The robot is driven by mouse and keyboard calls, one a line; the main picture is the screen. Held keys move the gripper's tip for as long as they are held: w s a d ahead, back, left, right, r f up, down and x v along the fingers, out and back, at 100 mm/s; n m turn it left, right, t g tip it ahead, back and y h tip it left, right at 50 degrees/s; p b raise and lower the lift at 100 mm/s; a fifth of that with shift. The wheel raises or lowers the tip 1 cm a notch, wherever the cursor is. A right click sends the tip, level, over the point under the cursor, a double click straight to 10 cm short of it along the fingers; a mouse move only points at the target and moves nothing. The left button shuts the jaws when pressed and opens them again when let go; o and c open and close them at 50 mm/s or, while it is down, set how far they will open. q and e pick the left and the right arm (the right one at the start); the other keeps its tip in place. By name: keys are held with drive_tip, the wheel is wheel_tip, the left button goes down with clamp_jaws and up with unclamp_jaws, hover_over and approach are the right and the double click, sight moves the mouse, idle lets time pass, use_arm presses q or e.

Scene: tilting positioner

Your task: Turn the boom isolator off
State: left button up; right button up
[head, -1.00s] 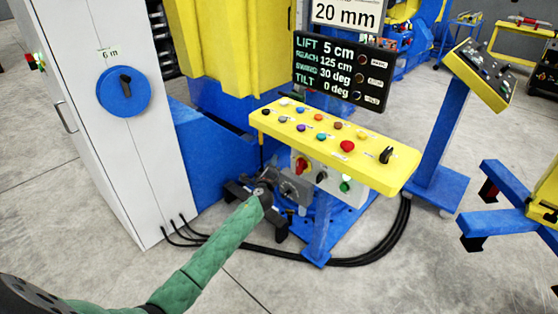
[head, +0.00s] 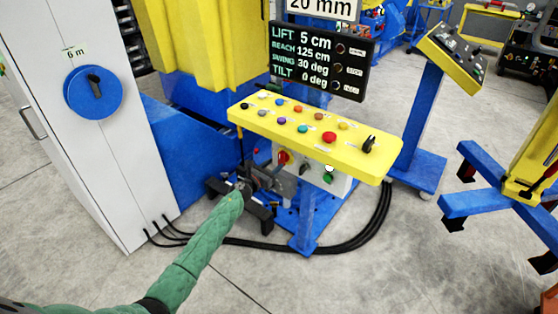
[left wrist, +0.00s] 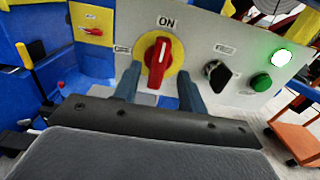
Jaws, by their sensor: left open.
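The boom isolator, a red rotary handle on a yellow disc (left wrist: 158,56), shows in the left wrist view on a light grey panel. The handle stands nearly upright, its top toward the "ON" label. In the head view the isolator (head: 283,157) is a small red knob below the yellow console. Whether a finger touches the disc I cannot tell. In the head view the left gripper (head: 271,176) is in front of the panel. My right gripper is not in view.
Right of the isolator are a black selector (left wrist: 217,75), a green button (left wrist: 261,82) and a bright lamp (left wrist: 283,58). The yellow console (head: 310,130) with several buttons overhangs the panel. A white cabinet (head: 100,165) stands left. Black cables (head: 340,242) lie on the floor.

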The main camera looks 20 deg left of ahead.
sight(280, 160)
use_arm(q)
drive_tip(key=x, duration=0.3)
drive_tip(key=shift+w, duration=0.25)
drive_tip(key=shift+w+d+f, duration=0.1)
drive_tip(key=shift+w+d, duration=0.15)
drive_tip(key=shift+w, duration=0.2)
clamp_jaws()
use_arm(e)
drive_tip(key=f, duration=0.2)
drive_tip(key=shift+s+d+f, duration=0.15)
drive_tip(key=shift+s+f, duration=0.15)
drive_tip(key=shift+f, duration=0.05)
